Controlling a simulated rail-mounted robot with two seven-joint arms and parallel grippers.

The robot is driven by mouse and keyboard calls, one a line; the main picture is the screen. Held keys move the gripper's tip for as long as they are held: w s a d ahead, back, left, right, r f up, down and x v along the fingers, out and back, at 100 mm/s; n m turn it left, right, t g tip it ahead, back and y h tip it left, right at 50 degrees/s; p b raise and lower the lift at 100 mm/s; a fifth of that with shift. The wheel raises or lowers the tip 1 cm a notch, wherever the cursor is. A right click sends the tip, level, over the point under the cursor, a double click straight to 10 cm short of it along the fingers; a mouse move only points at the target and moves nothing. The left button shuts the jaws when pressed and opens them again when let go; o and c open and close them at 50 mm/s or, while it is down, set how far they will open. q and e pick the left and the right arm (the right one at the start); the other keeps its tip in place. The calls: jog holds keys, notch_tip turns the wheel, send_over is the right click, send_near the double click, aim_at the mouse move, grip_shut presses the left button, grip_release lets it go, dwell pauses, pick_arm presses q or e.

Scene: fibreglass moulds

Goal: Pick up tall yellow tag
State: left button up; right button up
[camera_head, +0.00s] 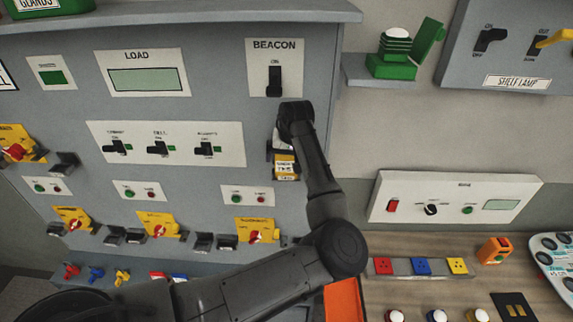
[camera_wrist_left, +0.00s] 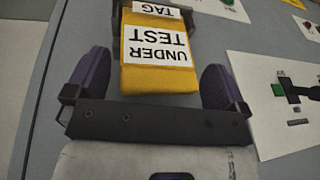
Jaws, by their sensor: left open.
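The tall yellow tag (camera_head: 285,167) hangs on the grey panel below the BEACON switch, partly hidden by my left arm. In the left wrist view the tag (camera_wrist_left: 160,74) is yellow with white labels reading "UNDER TEST" and "TAG". A dark holder shows at its top end. My left gripper (camera_wrist_left: 158,80) is open, with one purple-padded finger on each side of the tag and a visible gap on both sides. In the head view the left gripper is mostly hidden by its own wrist. My right gripper is not in view.
The BEACON switch (camera_head: 274,80) is just above my wrist. A white control box (camera_head: 455,197) is right of my arm.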

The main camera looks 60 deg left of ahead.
pick_arm(q)
jog(key=c, duration=0.8)
